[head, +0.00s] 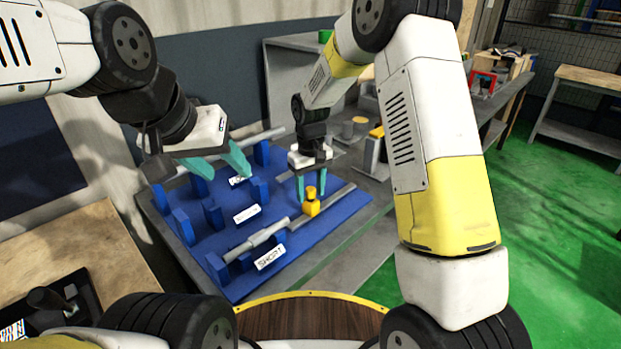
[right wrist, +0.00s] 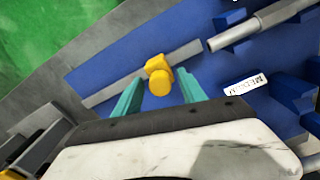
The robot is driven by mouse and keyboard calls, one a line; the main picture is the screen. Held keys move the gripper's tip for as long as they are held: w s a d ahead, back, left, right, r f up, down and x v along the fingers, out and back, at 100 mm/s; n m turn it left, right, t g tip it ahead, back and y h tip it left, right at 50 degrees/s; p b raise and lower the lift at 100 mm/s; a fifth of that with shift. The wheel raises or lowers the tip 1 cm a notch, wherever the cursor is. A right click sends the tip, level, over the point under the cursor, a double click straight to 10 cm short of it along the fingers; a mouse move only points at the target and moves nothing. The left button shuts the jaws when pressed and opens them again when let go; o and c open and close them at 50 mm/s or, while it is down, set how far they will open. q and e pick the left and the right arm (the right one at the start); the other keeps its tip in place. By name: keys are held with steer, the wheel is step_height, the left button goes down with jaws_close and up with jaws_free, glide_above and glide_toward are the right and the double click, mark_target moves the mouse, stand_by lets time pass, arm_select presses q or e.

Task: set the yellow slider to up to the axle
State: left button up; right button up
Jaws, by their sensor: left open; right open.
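The yellow slider (head: 311,203) sits on a grey rail (head: 338,198) on the blue board (head: 285,277). In the head view it stands just right of the end of a grey stepped axle (head: 262,240). A small gap seems to separate them in the right wrist view, where the slider (right wrist: 158,76) and the axle (right wrist: 262,24) both show. My right gripper (head: 312,198) is open above the slider, its teal fingers on either side of it; whether they touch it is unclear. My left gripper (head: 225,172) is open over the board's far left, near another axle (head: 235,143).
Blue holders (head: 213,214) and white labels (head: 246,214) stand on the board, the nearest reading "SHORT". A wooden table (head: 75,255) is at the left. Green floor lies open at the right.

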jaws_close()
stand_by(1.4)
